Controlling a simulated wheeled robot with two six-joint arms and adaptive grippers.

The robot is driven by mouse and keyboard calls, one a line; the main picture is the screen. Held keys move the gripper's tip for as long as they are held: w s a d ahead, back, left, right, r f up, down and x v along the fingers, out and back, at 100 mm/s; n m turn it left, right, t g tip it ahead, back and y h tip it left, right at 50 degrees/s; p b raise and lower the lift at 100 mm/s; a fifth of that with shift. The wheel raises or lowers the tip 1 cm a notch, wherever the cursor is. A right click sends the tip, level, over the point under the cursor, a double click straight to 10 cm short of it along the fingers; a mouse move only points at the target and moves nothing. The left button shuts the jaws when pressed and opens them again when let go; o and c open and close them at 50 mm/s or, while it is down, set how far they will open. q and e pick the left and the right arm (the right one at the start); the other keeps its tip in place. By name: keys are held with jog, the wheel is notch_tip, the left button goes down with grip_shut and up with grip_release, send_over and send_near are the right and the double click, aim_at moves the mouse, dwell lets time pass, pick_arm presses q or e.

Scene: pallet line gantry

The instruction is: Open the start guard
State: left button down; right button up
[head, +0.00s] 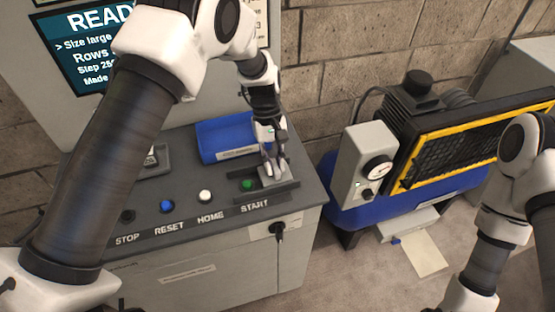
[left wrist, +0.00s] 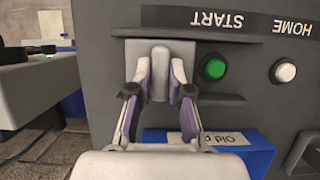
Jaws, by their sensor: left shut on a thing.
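The start guard (head: 272,177) is a small grey block on a dark track at the right end of the console, above the START label. In the left wrist view the guard (left wrist: 160,68) stands between the two fingers. My left gripper (head: 273,162) reaches down from above and is shut on it; it also shows in the left wrist view (left wrist: 160,88). The green start button (head: 247,184) is uncovered, just left of the guard. It also shows clear of the guard in the left wrist view (left wrist: 214,68). My right gripper is out of view.
The console (head: 185,240) carries a white HOME button (head: 205,196), a blue RESET button (head: 167,206) and a dark STOP button (head: 128,216). A blue tray (head: 225,139) lies behind the guard.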

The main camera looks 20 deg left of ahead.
pick_arm(q)
jog(key=c, duration=1.1)
grip_release()
jog(key=v, duration=1.2)
